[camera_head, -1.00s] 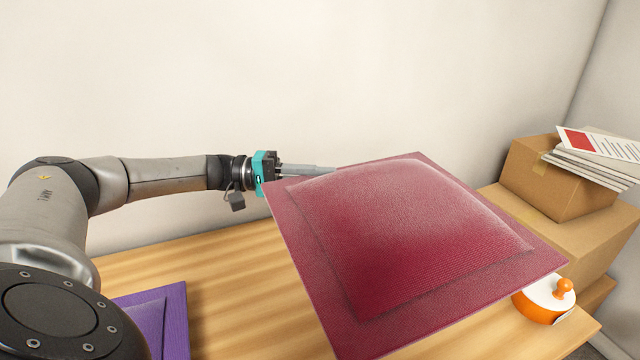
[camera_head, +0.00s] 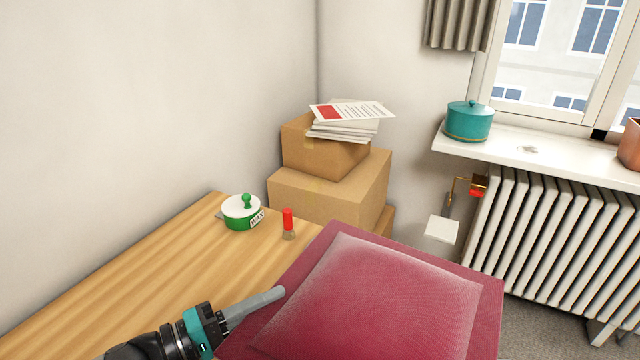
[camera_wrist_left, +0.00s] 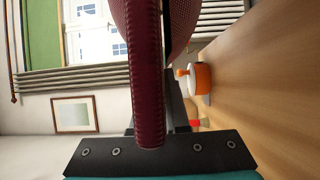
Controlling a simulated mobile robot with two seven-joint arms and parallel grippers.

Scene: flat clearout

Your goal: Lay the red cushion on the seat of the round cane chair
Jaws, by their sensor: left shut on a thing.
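The red cushion (camera_head: 375,295) is a square, dark red pad with a flat border, held above the wooden table's right end at the bottom of the head view. My left gripper (camera_head: 272,298) is shut on the cushion's left edge, and its finger shows along that side. In the left wrist view, the cushion's edge (camera_wrist_left: 143,75) runs edge-on up from the jaws, and the rest is foreshortened. The round cane chair is not in view. My right gripper is not in view.
Stacked cardboard boxes (camera_head: 325,195) bear papers (camera_head: 345,115). A radiator (camera_head: 555,235) stands right. An orange pot (camera_wrist_left: 202,78) shows in the wrist view.

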